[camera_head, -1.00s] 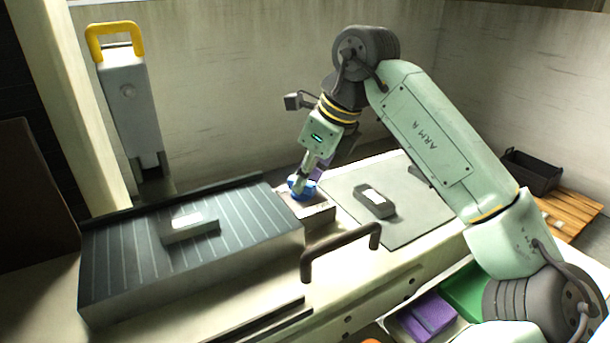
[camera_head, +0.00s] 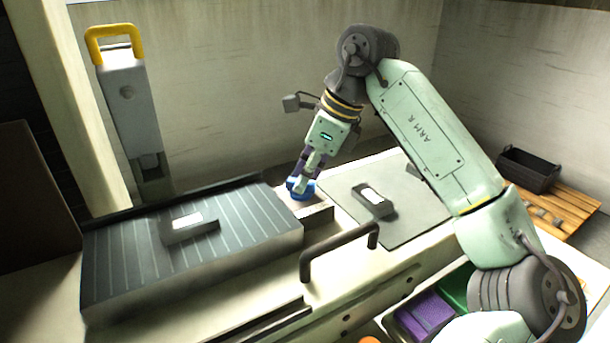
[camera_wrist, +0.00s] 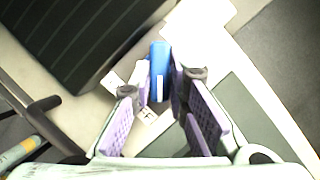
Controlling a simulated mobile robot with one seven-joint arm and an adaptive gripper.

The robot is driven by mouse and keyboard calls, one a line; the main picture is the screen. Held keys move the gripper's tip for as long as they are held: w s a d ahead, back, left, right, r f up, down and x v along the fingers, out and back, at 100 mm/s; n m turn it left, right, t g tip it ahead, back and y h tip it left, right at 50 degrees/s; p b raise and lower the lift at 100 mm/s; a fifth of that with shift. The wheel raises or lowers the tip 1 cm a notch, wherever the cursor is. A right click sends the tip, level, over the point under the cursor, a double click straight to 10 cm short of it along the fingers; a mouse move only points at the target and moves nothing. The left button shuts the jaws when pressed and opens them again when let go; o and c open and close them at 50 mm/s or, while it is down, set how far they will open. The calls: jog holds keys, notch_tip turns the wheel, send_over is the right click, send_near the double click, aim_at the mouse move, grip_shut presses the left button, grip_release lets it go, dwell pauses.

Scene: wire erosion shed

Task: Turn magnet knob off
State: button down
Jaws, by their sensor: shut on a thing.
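The blue magnet knob (camera_head: 300,195) sits on a small block at the right end of the dark ribbed magnet plate (camera_head: 130,250). In the wrist view the knob (camera_wrist: 159,72) is a blue bar with a white mark at its near end, pointing nearly straight up the picture. My gripper (camera_head: 300,186) reaches down over the knob from above. Its purple-padded fingers stand on either side of the knob and are shut on it. Pale labels lie beside the knob; one near its lower end shows lettering that is partly hidden.
A dark block with a white label (camera_head: 190,228) lies on the plate. A similar labelled block (camera_head: 372,201) lies on the grey mat (camera_head: 410,225). A dark bar handle (camera_head: 340,250) rises at the bench's front. A black bin (camera_head: 528,170) stands at the right.

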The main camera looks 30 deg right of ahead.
jog(key=c, duration=1.6)
grip_release()
jog(key=shift+o, duration=0.2)
jog(key=v, duration=1.2)
